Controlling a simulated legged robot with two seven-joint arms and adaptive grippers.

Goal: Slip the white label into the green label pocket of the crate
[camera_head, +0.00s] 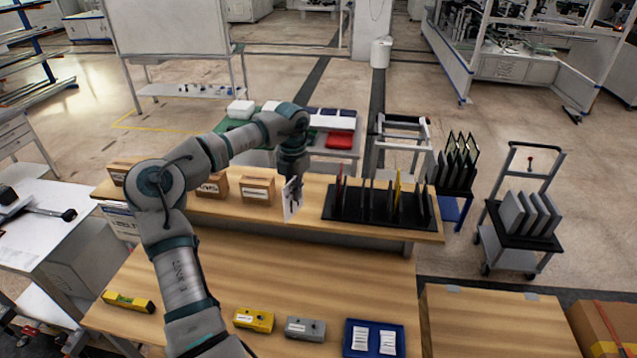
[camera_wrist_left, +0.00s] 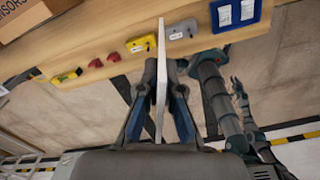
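My left gripper (camera_head: 293,190) is above the raised shelf in the head view, shut on a white label (camera_head: 289,205) that hangs upright. In the left wrist view the label (camera_wrist_left: 161,75) shows edge-on between the two fingers (camera_wrist_left: 162,88). Cardboard boxes (camera_head: 257,190) stand on the shelf to the left of the gripper. I cannot make out a green label pocket on any crate. An arm that seems to be my right one (camera_wrist_left: 215,95) shows in the left wrist view; its gripper's state is unclear. The head view does not show the right gripper.
A black rack with upright dividers (camera_head: 350,215) stands on the shelf, right of the label. A blue tray with two white cards (camera_head: 352,327), a grey device (camera_head: 305,328) and yellow devices (camera_head: 254,320) lie on the front bench. The bench middle is clear.

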